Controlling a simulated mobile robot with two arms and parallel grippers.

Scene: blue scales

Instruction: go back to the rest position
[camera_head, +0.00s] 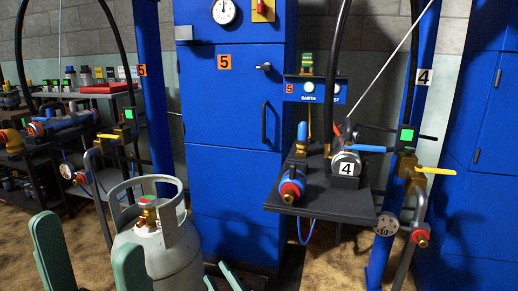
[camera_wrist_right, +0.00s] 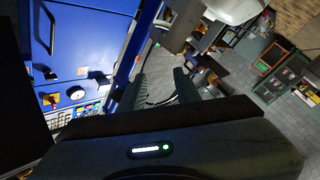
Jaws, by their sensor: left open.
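My left gripper (camera_head: 86,236) is at the bottom left of the head view. Its two green fingers stand wide apart with nothing seen between them, and the right finger overlaps the grey gas cylinder (camera_head: 180,232) behind it. My right gripper (camera_head: 218,275) shows only as fingertips at the bottom edge of the head view, right of the cylinder. In the right wrist view its two dark fingers (camera_wrist_right: 160,80) are apart with a gap between them, and I see nothing held.
A blue cabinet (camera_head: 232,170) stands behind the cylinder. A dark shelf (camera_head: 330,198) with a blue-capped valve (camera_head: 292,188) juts out at the right, beside a blue post (camera_head: 420,90). A cluttered rack (camera_head: 60,150) is at the left. Some sandy floor (camera_head: 345,262) shows below the shelf.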

